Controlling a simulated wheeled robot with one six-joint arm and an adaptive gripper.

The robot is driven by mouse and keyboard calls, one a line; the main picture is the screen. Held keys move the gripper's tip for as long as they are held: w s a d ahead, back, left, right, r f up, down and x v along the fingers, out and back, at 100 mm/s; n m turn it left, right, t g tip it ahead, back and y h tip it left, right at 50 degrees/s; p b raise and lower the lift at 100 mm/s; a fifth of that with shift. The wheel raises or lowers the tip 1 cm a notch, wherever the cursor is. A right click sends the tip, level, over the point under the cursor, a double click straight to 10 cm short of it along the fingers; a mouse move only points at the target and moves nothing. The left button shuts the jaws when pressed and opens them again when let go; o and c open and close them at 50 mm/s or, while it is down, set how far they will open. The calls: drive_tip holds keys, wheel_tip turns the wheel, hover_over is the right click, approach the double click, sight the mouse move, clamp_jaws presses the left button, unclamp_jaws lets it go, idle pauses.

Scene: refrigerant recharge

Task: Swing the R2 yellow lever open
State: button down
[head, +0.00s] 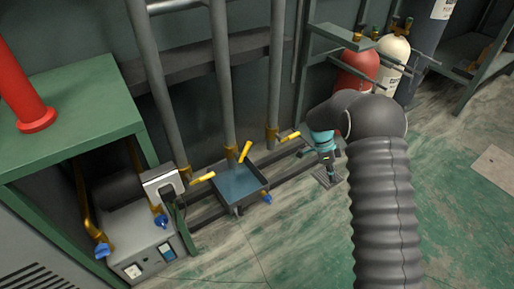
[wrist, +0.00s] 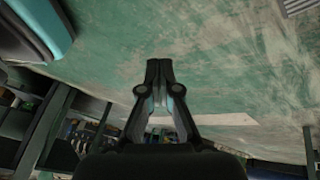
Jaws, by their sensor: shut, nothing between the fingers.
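Three yellow levers show in the head view: a left one (head: 203,177) beside a grey box, a middle one (head: 245,151) tilted up at the back of a dark blue tray, and a right one (head: 289,136) at the foot of the right pipe. No R2 label is readable, so I cannot tell which lever is R2. My gripper (wrist: 159,70) is shut and empty in the wrist view, over green floor, with no lever in that view. In the head view my arm is right of the right lever, apart from it.
The tray (head: 240,185) sits low between pipes, with a blue-handled valve (head: 266,198) at its front right. A grey machine (head: 140,237) and green bench (head: 70,110) stand left. Red (head: 357,72) and cream (head: 391,58) cylinders stand behind my arm. Floor in front is clear.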

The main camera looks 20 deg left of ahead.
drive_tip(key=s+f+m+g+y, duration=0.2)
drive_tip(key=s+y, duration=0.1)
drive_tip(key=m+y, duration=0.2)
drive_tip(key=y, duration=1.2)
approach(244, 152)
wheel_tip(244, 152, down, 4)
drive_tip(key=s+a, duration=0.1)
drive_tip(key=a, duration=0.2)
drive_tip(key=shift+w+a+r, duration=0.1)
drive_tip(key=shift+a+r, duration=0.2)
drive_tip(key=shift+a, duration=0.3)
drive_tip(key=shift+d+r, duration=0.1)
